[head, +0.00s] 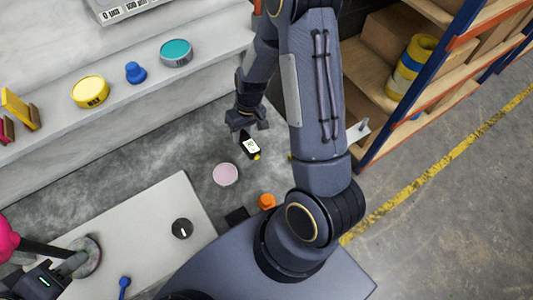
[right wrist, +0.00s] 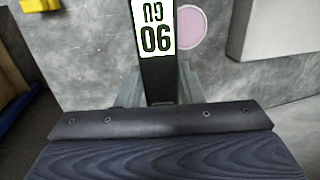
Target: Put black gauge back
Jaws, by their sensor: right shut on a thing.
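The black gauge (head: 251,146) has a white display and a yellow tip, seen in the head view near the middle. My right gripper (head: 243,132) is shut on it and holds it over the grey mottled surface. In the right wrist view the black gauge (right wrist: 156,75) stands between the two fingers, its white face reading "GU 06" upside down. My left gripper (head: 62,272) is at the lower left of the head view, beside a grey disc (head: 88,257); its jaws are not clear. I cannot tell whether the gauge touches the surface.
A pink disc (head: 225,174) lies close to the gauge. An orange piece (head: 267,201) and a black dial (head: 182,229) are nearer me, the dial on a pale board (head: 150,215). Yellow (head: 90,91) and teal (head: 176,53) tins stand on the ledge. Shelving (head: 440,75) is at right.

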